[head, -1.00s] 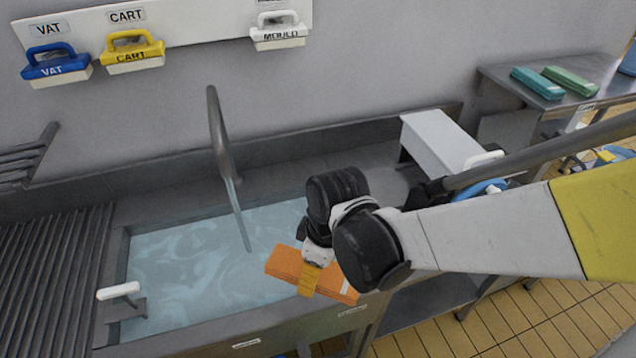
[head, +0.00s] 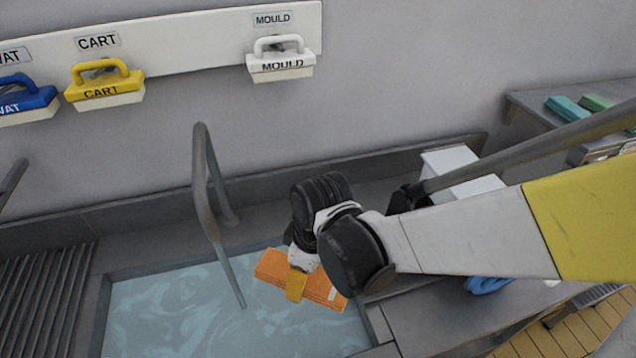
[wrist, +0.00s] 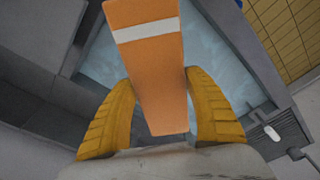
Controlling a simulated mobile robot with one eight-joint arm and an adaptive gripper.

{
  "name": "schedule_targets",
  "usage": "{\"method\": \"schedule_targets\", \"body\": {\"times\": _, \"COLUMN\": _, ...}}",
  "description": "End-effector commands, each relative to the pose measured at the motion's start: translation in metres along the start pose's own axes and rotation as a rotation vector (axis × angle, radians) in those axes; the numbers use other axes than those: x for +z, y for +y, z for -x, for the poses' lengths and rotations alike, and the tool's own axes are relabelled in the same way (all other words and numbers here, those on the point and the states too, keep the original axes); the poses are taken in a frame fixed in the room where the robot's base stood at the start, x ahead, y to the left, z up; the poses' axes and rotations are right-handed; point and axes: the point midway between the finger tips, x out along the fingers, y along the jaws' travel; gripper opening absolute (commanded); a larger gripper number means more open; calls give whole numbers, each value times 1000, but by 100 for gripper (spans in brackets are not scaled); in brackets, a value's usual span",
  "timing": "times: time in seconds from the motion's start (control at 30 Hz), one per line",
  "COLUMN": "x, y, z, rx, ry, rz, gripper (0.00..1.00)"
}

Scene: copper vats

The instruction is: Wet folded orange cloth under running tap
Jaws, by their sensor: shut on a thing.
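The folded orange cloth (head: 325,287), a flat block with a pale stripe, is held over the water of the sink basin (head: 150,315). My gripper (head: 296,286) has its yellow fingers closed on it. In the wrist view, the cloth (wrist: 150,75) sits between both fingers of my gripper (wrist: 160,85). The grey tap (head: 203,180) arches over the basin, left of the cloth. A thin straight stream (head: 230,275) runs down from its spout to the water. The cloth is just right of this stream, apart from it in the head picture; depth is hard to judge.
A white-handled lever (wrist: 272,133) shows beside the basin in the wrist view. A ribbed drainboard (head: 45,300) lies left of the basin. A white box (head: 460,170) stands on the right. Labelled brushes, such as the yellow one (head: 105,88), hang on the wall rail.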

Motion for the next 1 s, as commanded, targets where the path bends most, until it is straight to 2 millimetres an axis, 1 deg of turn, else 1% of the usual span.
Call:
{"method": "schedule_targets", "body": {"times": 0.03, "x": -6, "y": -2, "z": -3, "rx": 0, "ry": 0, "rz": 2, "gripper": 23}}
{"method": "schedule_targets", "body": {"times": 0.7, "x": -71, "y": -26, "z": -28, "rx": 0, "ry": 0, "rz": 2, "gripper": 23}}
{"method": "schedule_targets", "body": {"times": 1.0, "x": -92, "y": -34, "z": -35, "rx": 0, "ry": 0, "rz": 0, "gripper": 23}}
